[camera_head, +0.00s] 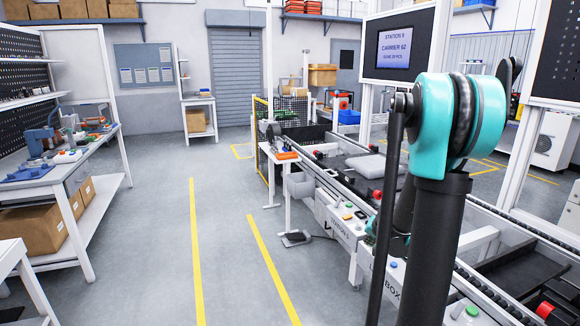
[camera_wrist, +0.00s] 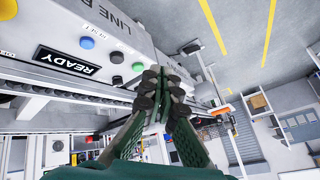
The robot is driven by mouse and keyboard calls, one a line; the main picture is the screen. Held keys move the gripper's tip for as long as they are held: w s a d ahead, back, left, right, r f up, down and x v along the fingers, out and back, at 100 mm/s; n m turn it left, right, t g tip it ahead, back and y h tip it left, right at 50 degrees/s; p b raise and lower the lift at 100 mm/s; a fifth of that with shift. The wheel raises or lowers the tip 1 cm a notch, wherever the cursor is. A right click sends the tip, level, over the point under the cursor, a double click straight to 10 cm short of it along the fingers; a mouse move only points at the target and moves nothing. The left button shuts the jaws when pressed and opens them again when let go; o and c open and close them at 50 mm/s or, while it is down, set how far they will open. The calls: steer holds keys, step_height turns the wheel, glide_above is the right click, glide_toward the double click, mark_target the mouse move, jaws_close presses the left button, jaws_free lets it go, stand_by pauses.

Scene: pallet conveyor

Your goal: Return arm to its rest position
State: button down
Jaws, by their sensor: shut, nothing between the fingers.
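My gripper (camera_wrist: 163,95) shows in the wrist view with its dark fingertips together and nothing between them. It is apart from the white control panel (camera_wrist: 127,28) behind it, which carries a READY display (camera_wrist: 68,60) and several coloured buttons. That view is steeply rolled. In the head view my arm stands at the right, with a large teal joint raised high in front of the conveyor (camera_head: 335,170). I cannot make out my fingers there, behind or below the arm links.
The conveyor runs from the middle to the lower right, under a station screen (camera_head: 394,51). A workbench (camera_head: 100,148) with fixtures and cardboard boxes (camera_head: 40,228) below stands at the left. The floor (camera_head: 225,230) between them is clear, with yellow lines.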

steer(key=s+a+n+g, duration=0.1)
steer(key=s+a+n, duration=0.2)
steer(key=s, duration=1)
steer(key=s+a+f+n+g, duration=0.1)
steer(key=s+a+n+g, duration=0.1)
steer(key=s+a, duration=0.5)
steer(key=s+n, duration=0.1)
steer(key=s, duration=0.5)
steer(key=shift+s, duration=0.4)
